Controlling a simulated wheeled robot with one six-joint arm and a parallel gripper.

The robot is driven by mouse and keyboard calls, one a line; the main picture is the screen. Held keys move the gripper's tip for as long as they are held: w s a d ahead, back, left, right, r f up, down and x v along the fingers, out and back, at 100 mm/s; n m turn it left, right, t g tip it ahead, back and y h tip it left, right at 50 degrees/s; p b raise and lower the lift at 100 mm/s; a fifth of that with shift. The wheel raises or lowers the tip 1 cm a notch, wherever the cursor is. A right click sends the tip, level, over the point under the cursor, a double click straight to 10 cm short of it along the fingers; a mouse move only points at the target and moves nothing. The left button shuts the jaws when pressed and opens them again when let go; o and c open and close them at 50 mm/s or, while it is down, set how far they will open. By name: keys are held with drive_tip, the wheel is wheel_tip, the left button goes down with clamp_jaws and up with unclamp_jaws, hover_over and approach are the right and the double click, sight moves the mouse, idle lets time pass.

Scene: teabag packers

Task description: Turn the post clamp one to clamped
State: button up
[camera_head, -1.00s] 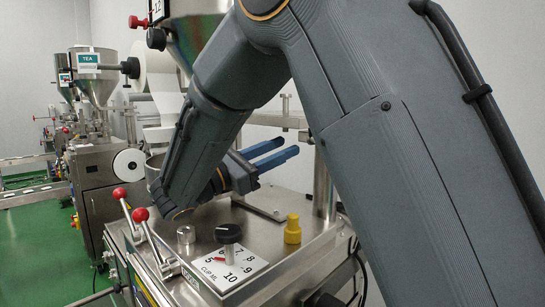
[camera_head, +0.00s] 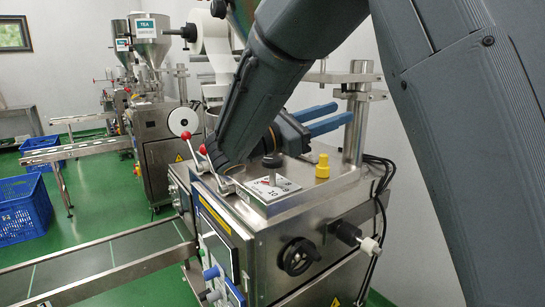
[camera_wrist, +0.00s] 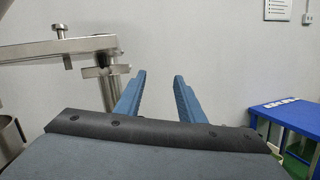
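A steel post (camera_head: 355,130) stands at the back right of the machine top. A clamp block with a crossbar (camera_head: 358,88) sits near its top. In the wrist view, a metal crossbar (camera_wrist: 85,48) with a small upright knob (camera_wrist: 62,34) and a flat lever-like piece (camera_wrist: 98,72) shows at left. I cannot tell which part is post clamp one or whether it is clamped. My gripper (camera_head: 328,118) points right towards the post in the head view. In the wrist view, my gripper (camera_wrist: 158,85) is open and empty, its left finger close to the crossbar's end in the picture.
The machine top carries a black dial knob (camera_head: 272,161), a yellow knob (camera_head: 322,166) and red-tipped levers (camera_head: 202,150). A conveyor (camera_head: 110,260) lies at front left. A blue table (camera_wrist: 285,118) stands at right in the wrist view.

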drive_tip(key=s+d+f+m+g+y, duration=0.35)
drive_tip(key=s+d+f, duration=0.25)
drive_tip(key=f, duration=0.4)
drive_tip(key=s+d+f+m+g+y, duration=0.2)
drive_tip(key=s+d+f+g+y, duration=0.3)
drive_tip(key=f, duration=0.5)
drive_tip(key=s+a+f+m+t+y, duration=0.1)
drive_tip(key=s+a+f+m+y, duration=0.4)
drive_tip(key=s+f+m+y, duration=0.5)
wheel_tip(320, 180, down, 3)
drive_tip(key=m, duration=0.4)
drive_tip(key=shift+s+a+f, duration=0.15)
drive_tip(key=shift+s, duration=0.1)
drive_tip(key=shift+y, duration=0.25)
drive_tip(key=shift+c, duration=0.5)
